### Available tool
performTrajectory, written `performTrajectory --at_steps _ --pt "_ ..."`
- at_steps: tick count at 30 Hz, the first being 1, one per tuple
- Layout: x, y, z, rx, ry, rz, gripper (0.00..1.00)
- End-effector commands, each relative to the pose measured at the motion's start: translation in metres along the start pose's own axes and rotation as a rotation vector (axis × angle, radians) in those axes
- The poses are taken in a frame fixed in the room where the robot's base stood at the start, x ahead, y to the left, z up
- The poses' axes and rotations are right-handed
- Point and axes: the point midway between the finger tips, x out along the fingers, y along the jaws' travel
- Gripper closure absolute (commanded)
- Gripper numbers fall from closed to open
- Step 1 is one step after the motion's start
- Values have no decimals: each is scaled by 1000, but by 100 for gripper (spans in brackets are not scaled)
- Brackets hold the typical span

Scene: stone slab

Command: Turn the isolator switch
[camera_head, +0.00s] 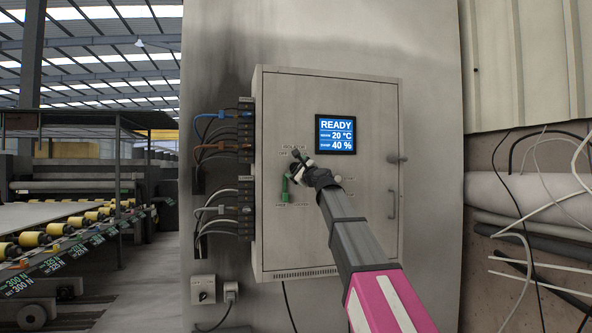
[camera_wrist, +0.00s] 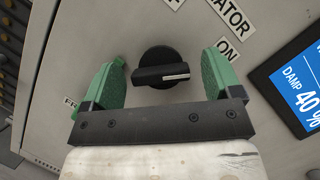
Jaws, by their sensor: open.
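The isolator switch is a round black rotary knob (camera_wrist: 164,66) with a bar handle, on the face of a grey cabinet. A white line on the handle points toward the right in the wrist view. A label ending in "ATOR" (camera_wrist: 230,15) and an "ON" label (camera_wrist: 227,51) are beside it. My gripper (camera_wrist: 168,80) is open, its green fingers on either side of the knob with a gap at each side. In the head view my gripper (camera_head: 292,172) is at the cabinet front, and my arm and gripper hide most of the switch.
The grey cabinet (camera_head: 350,90) has a blue display (camera_head: 338,134) reading READY, 20 °C and 40 %. Cables enter connectors (camera_head: 246,147) on its left side. A door handle (camera_head: 392,204) is on the right. Loose cables (camera_head: 545,205) hang farther right.

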Motion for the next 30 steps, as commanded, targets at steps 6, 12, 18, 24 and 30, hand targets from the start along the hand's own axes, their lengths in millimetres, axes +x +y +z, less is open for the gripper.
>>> performTrajectory --at_steps 6,12,18,24,30 --pt "9 0 0 0 0 0 16" --pt "8 0 0 0 0 0 32" --pt "8 0 0 0 0 1 65" --pt "8 0 0 -15 0 7 65" --pt "8 0 0 -88 0 37 65"
